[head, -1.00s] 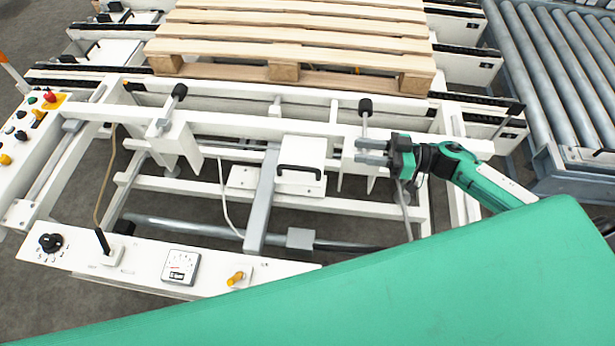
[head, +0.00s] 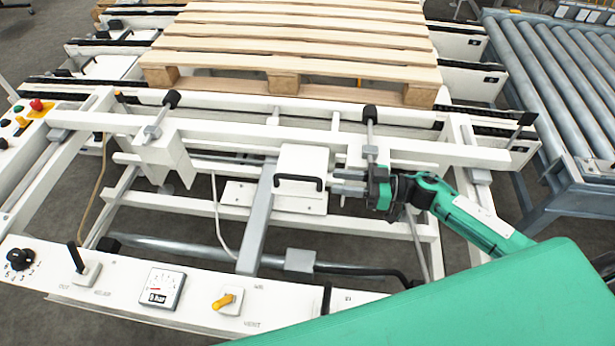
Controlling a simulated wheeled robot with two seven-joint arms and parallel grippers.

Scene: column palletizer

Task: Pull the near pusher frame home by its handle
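The near pusher frame (head: 235,127) is a white crossbar with black-tipped pusher rods, in front of the pallet. Its black handle (head: 299,179) sits on the front of a white box at the middle of the frame. My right gripper (head: 334,182) comes in from the right, its two grey fingers pointing left at the handle's right end. The fingers are apart with nothing visible between them, and a small gap seems to separate them from the handle. My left gripper is not in view.
A wooden pallet (head: 300,45) lies behind the frame, with a roller conveyor (head: 545,85) at the right. A white control panel (head: 120,285) with a knob, levers and gauge runs along the front left. My own green part covers the lower right.

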